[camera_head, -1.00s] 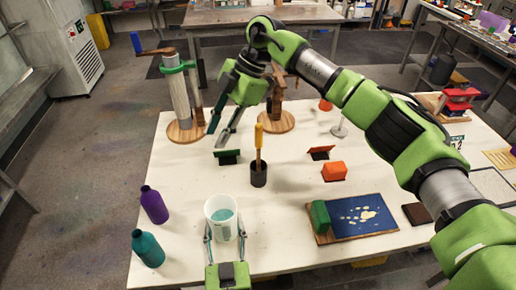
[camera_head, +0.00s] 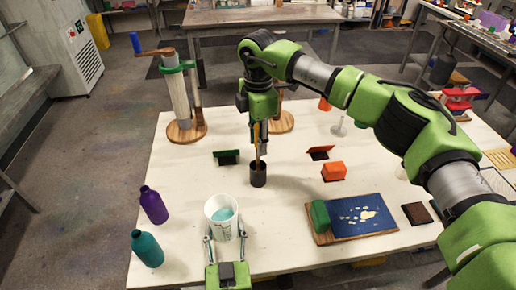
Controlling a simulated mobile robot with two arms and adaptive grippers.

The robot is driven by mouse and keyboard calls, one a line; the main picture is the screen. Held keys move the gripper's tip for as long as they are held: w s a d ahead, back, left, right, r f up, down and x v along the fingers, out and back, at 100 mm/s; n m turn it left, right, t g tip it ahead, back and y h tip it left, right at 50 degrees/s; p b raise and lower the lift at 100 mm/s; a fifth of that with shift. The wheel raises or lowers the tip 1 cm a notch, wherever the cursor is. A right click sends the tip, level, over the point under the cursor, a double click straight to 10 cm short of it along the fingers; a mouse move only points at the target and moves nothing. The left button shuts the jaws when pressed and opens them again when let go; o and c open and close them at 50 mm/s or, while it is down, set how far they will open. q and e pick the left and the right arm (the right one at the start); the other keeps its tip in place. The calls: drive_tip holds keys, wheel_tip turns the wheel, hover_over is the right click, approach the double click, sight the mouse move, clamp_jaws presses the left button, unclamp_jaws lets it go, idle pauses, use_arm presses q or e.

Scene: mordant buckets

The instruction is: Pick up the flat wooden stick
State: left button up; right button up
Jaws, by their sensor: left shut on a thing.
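The yellow-orange stick (camera_head: 257,158) stands upright in a small dark cup (camera_head: 258,176) in the middle of the white table. My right gripper (camera_head: 260,147) points down directly over the cup, with its fingers at the upper part of the stick. The fingers hide the stick's top, and I cannot tell whether they are closed on it. My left gripper (camera_head: 226,232) is at the front of the table, shut on the white bucket (camera_head: 221,206) of teal liquid, with a finger along each side.
A purple bottle (camera_head: 153,205) and a teal bottle (camera_head: 147,248) stand left of the bucket. A blue board (camera_head: 361,222) lies front right. A crank stand (camera_head: 180,95) is back left.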

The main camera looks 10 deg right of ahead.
sight(257, 125)
wheel_tip(257, 125, down, 4)
drive_tip(key=shift+f, duration=0.25)
clamp_jaws()
drive_tip(key=shift+r, duration=0.15)
drive_tip(key=shift+r, duration=4.85)
drive_tip(key=shift+r, duration=2)
drive_tip(key=shift+a, duration=0.1)
